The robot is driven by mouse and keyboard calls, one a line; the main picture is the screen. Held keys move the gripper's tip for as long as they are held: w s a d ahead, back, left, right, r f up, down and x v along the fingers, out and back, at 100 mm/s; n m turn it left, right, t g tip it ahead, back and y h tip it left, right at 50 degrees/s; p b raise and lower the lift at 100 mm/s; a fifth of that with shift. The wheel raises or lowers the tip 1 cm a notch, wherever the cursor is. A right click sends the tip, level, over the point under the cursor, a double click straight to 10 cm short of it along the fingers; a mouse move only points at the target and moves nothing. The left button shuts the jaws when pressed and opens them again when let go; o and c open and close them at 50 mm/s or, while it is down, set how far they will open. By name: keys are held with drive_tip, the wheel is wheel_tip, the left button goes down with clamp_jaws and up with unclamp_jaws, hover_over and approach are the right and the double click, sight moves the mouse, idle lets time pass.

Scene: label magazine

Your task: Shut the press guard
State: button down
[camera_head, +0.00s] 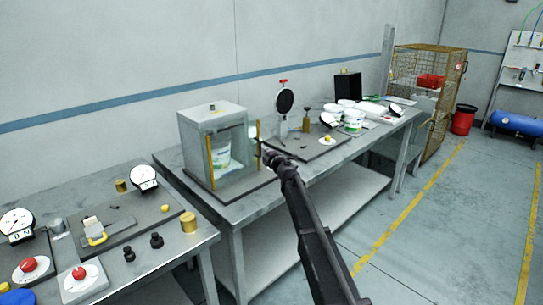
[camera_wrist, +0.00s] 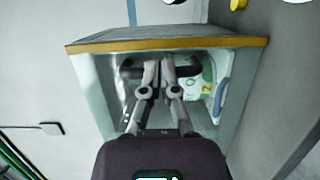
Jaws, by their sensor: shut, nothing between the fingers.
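The press guard (camera_head: 252,144) is a clear, yellow-edged panel at the front of a grey box on the middle bench. Its outer yellow edge stands out past the box's right corner, so it looks partly open; the exact angle is hard to tell. My gripper (camera_head: 266,153) is just right of that edge, its fingers together and empty. In the wrist view my gripper (camera_wrist: 158,65) is in front of the box, whose yellow edge (camera_wrist: 165,43) runs across the top. A dark bar (camera_wrist: 130,72) lies behind the fingertips; I cannot tell whether they touch it.
A white and green item (camera_head: 220,155) is inside the box. A dial gauge on a stand (camera_head: 285,102) and a dark plate with small parts (camera_head: 312,148) are to the right. A front-left bench (camera_head: 130,265) holds gauges and knobs. The floor (camera_head: 420,240) at right is clear.

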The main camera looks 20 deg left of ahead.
drive_tip(key=shift+w+a, duration=0.2)
drive_tip(key=shift+a, duration=0.15)
drive_tip(key=shift+d, duration=0.15)
drive_tip(key=s+d, duration=0.2)
drive_tip(key=d, duration=0.4)
drive_tip(key=s+d, duration=0.2)
drive_tip(key=d, duration=0.5)
drive_tip(key=shift+s+d, duration=0.15)
drive_tip(key=shift+s, duration=0.2)
